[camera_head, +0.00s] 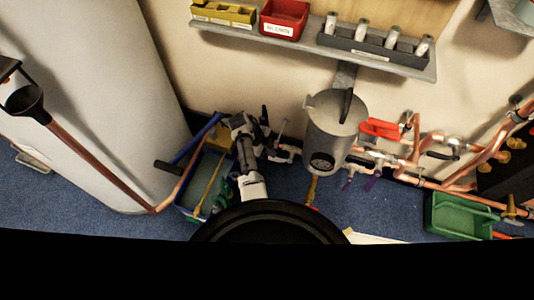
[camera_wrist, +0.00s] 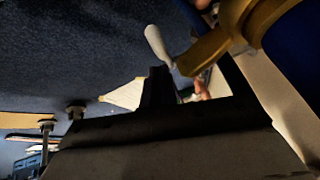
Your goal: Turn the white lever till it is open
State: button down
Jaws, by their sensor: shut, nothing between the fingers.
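The white lever (camera_wrist: 157,44) shows in the wrist view as a pale, rounded handle, slanting down to the right toward a brass fitting (camera_wrist: 212,48). My gripper (camera_wrist: 160,80) is dark and shut with nothing in it. Its tip appears just below the lower end of the lever. I cannot tell whether they touch. In the head view my arm (camera_head: 250,160) reaches out to the left of a grey metal bucket (camera_head: 332,140). The gripper's tip and the white lever cannot be made out clearly there.
Copper pipes with several valves and a red handle (camera_head: 380,128) run right of the bucket. A shelf (camera_head: 310,42) with bins is above. A large white cylinder (camera_head: 100,95) stands left, beside a blue tool crate (camera_head: 200,185). A green crate (camera_head: 462,217) sits on blue carpet at right.

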jog(key=a+f+v, duration=0.1)
jog(key=a+v, duration=0.1)
jog(key=v, duration=0.8)
jog(key=shift+w+a+p, duration=0.2)
jog(key=shift+p, duration=0.1)
jog(key=shift+r, duration=0.1)
